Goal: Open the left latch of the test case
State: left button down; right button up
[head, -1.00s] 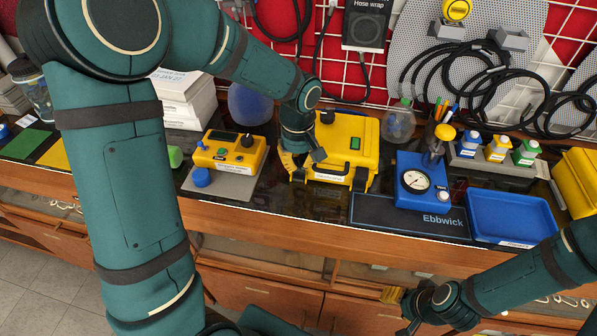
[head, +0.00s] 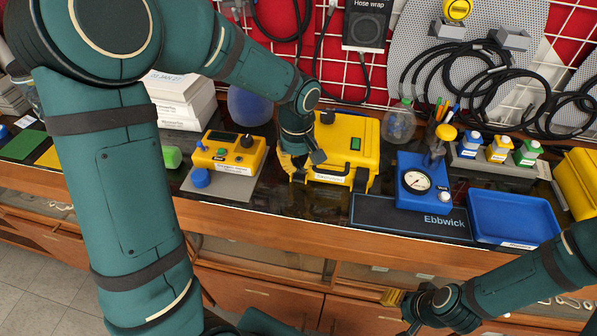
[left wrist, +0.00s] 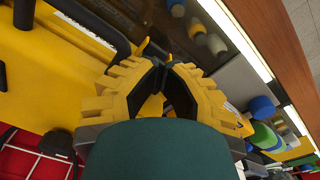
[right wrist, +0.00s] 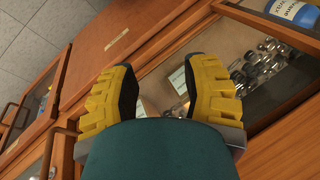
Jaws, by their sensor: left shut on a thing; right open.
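The yellow test case (head: 345,135) stands shut on the dark bench, with a black handle on its front and a black right latch (head: 361,179). My left gripper (head: 291,167) is at the case's front left corner. In the left wrist view its yellow fingers (left wrist: 160,66) come together at the tips beside the case (left wrist: 50,85), shut on the left latch (left wrist: 152,46). The fingers hide most of that latch, so its exact position is unclear. My right gripper (right wrist: 160,90) is open and empty, low in front of the bench drawers.
A yellow control box (head: 231,152) on a grey mat stands left of the case. A blue gauge unit (head: 415,180) and a blue tray (head: 512,217) stand to the right. A dark mat (head: 385,213) lies in front. Hoses and a wire grid are behind.

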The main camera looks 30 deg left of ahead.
pick_arm(q)
jog(key=shift+g, duration=0.3)
jog(key=shift+s+d+f+b, duration=0.2)
jog(key=shift+s+f+b, duration=0.55)
jog(key=shift+s+f, duration=0.35)
jog(key=shift+s+d+f+b, duration=0.2)
jog(key=shift+s+f+b, duration=0.6)
jog(key=shift+s, duration=0.5)
jog(key=shift+r, duration=0.1)
jog(key=shift+s+d+r+p, duration=0.1)
jog(key=shift+r+p, duration=0.2)
jog(key=shift+p, duration=0.05)
jog(key=shift+s+d+r, duration=0.15)
jog(key=shift+s+r, duration=0.2)
jog(key=shift+s, duration=0.1)
jog(key=shift+w+d+r+p, duration=0.1)
jog(key=shift+w+r+p, duration=0.15)
jog(key=shift+p, duration=0.1)
jog(key=shift+r, duration=0.15)
jog(key=shift+w+r+p, duration=0.15)
jog(key=shift+r+p, duration=0.25)
jog(key=shift+p, duration=0.05)
notch_tip(320, 180, up, 6)
jog(key=p, duration=0.4)
jog(key=shift+r+p, duration=0.15)
jog(key=shift+p, duration=0.15)
